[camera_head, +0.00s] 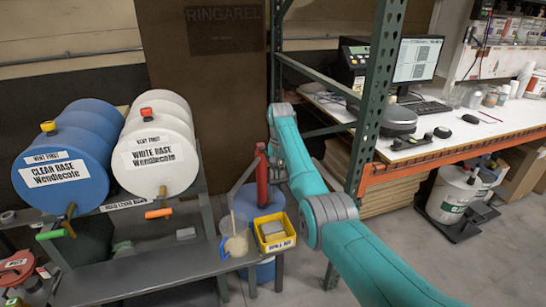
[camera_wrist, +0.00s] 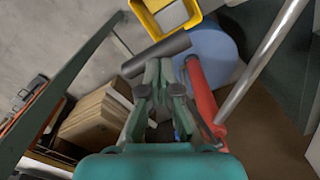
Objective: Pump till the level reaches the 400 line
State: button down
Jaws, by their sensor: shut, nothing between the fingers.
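The red hand pump (camera_head: 262,180) stands upright on a blue drum (camera_head: 258,204); the red body also shows in the wrist view (camera_wrist: 203,95). A grey spout pipe (camera_head: 243,174) slopes from it toward a clear jug (camera_head: 235,238) on the bench. The jug holds some pale beige liquid; its marks are too small to read. In the wrist view a dark grey bar (camera_wrist: 156,55), seemingly the pump handle, lies across just beyond the fingertips of my gripper (camera_wrist: 158,75). My gripper is shut and empty, beside the pump; contact with the bar is unclear. In the head view my arm hides the fingers.
A yellow bin (camera_head: 262,244) sits right of the jug. Blue (camera_head: 60,165) and white (camera_head: 157,150) base drums lie on a rack to the left. A green shelf post (camera_head: 376,90) stands close behind my arm. A workbench (camera_head: 450,148) is at the right.

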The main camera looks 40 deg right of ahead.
jog(key=shift+f, duration=2.65)
notch_tip(320, 180, up, 15)
dwell(4.1)
dwell(0.4)
